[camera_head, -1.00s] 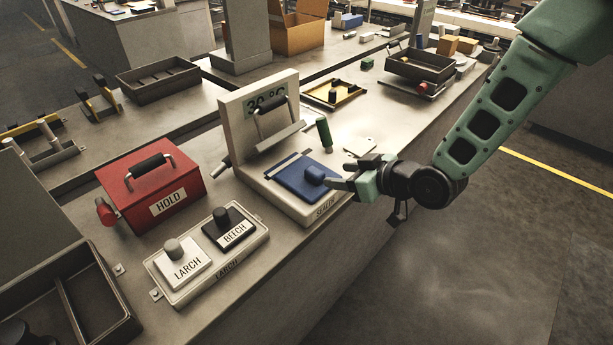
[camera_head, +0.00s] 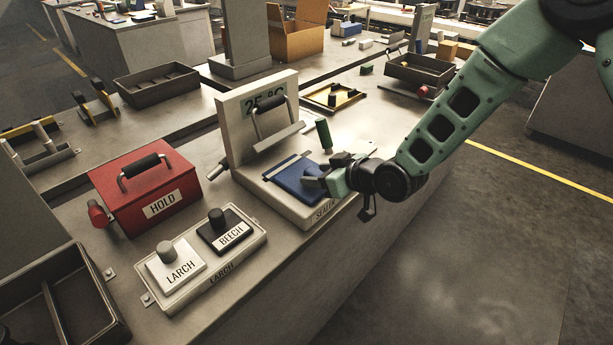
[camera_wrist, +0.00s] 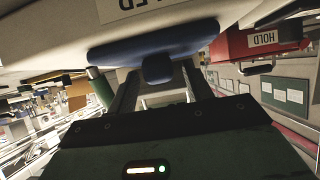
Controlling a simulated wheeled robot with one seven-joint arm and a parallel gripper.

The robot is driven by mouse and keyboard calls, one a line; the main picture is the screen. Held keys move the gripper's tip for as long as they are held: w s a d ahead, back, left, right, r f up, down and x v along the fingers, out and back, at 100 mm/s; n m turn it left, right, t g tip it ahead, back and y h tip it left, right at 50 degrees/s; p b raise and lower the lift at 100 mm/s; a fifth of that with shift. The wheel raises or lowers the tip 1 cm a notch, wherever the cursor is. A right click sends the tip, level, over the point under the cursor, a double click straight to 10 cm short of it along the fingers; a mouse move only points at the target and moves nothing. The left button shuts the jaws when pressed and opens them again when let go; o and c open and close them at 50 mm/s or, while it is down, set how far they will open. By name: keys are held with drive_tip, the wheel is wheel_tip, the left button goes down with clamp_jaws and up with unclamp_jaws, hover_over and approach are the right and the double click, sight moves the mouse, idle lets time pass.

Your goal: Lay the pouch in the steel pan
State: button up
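The blue pouch (camera_head: 288,174) lies flat on the bed of the white sealer (camera_head: 310,207). In the wrist view the pouch (camera_wrist: 110,52) spans the space ahead of my fingers, with its raised blue grip block (camera_wrist: 157,69) between them. My gripper (camera_head: 312,182) is at the pouch's right side, and its fingers hide most of the block in the head view. In the wrist view my gripper (camera_wrist: 161,78) is open, with a gap on each side of the block. Several dark trays are in view; I cannot tell which is the steel pan.
Dark trays stand at the front left (camera_head: 95,295), back left (camera_head: 155,82) and back right (camera_head: 418,68). A green handle (camera_head: 324,134) stands by the pouch. A red HOLD box (camera_head: 145,190) and a LARCH/BEECH block fixture (camera_head: 205,262) are left.

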clamp_jaws()
drive_tip(key=shift+r, duration=0.15)
drive_tip(key=shift+r+p, duration=1.15)
drive_tip(key=shift+r, duration=0.75)
